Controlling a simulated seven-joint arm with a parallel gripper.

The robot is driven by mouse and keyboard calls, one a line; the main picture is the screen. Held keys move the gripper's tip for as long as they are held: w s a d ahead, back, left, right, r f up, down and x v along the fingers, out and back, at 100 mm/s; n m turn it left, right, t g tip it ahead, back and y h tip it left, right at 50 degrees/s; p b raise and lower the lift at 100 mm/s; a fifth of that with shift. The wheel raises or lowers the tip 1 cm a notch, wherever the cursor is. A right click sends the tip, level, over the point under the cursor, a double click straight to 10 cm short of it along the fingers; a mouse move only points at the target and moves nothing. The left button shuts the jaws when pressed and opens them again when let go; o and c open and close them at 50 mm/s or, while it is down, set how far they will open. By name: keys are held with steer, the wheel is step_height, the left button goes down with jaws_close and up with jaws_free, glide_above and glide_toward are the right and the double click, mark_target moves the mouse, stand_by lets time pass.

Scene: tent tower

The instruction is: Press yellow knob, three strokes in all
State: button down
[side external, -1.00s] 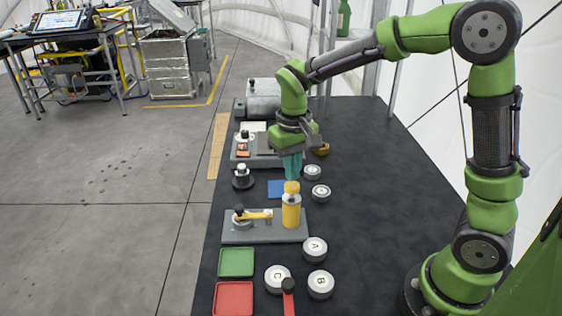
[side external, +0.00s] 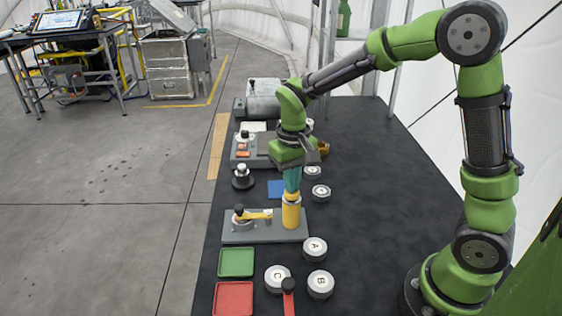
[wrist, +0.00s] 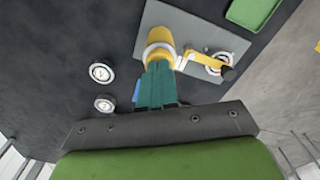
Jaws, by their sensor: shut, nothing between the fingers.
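The yellow knob (side external: 292,196) tops a yellow cylinder (side external: 291,216) with a pale collar, standing on a grey plate (side external: 265,236). My gripper (side external: 292,190) is over it, its teal fingers shut and pointing down, with the tips at the knob's top. The knob sits low, close to the collar. In the wrist view the shut fingers (wrist: 157,66) end at the collar (wrist: 160,50) and hide most of the knob.
A yellow lever with a black knob (side external: 239,210) shares the plate, left of the cylinder. White round discs (side external: 315,249) lie in front. Green (side external: 236,262) and red trays are at front left. A blue square (side external: 276,189) lies behind. The table's right side is clear.

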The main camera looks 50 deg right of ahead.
steer(key=shift+r, duration=1.65)
stand_by(1.0)
stand_by(0.4)
steer(key=shift+f, duration=1.7)
steer(key=shift+r, duration=1.75)
